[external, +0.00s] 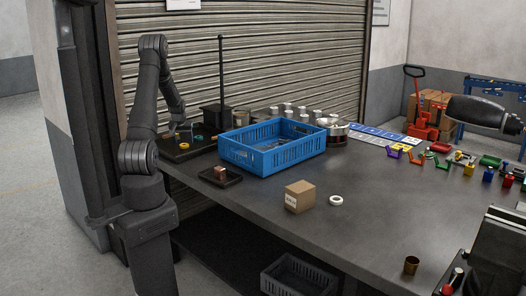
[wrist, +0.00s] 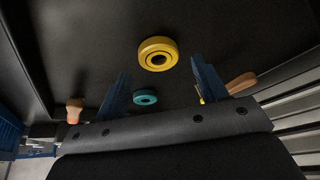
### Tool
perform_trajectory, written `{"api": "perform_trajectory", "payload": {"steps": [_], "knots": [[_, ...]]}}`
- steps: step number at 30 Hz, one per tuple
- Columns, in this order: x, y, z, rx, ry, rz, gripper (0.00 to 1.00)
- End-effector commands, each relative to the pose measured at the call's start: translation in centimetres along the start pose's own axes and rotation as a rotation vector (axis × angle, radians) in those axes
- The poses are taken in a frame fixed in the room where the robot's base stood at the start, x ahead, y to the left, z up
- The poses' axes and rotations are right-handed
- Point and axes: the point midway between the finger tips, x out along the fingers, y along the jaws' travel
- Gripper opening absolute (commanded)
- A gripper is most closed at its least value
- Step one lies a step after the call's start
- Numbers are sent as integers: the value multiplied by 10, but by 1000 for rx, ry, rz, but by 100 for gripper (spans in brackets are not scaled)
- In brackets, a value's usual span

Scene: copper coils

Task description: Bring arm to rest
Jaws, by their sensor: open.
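My gripper (wrist: 160,70) is open, with its two blue fingers spread apart and nothing between them. In the wrist view a yellow ring (wrist: 158,42) lies on a dark surface beyond the fingertips, and a smaller teal ring (wrist: 145,100) shows between the fingers. In the external view my arm stands bent at the left, its end (external: 179,127) hanging above a dark tray with a yellow ring (external: 184,146). The fingers are too small there to make out.
A blue crate (external: 252,160) stands right of the arm. A small black tray (external: 232,181) holds a copper-coloured block (external: 220,172). A cardboard box (external: 299,196) and white ring (external: 336,200) lie in front. A dark post (external: 221,75) rises behind.

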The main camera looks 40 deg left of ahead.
Motion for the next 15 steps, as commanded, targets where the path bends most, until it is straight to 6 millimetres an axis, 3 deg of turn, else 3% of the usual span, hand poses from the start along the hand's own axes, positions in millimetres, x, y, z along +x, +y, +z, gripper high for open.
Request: {"api": "perform_trajectory", "payload": {"steps": [3,15], "knots": [[-24,0,-10,0,3,0,65],[-77,59,12,4,0,2,65]]}}
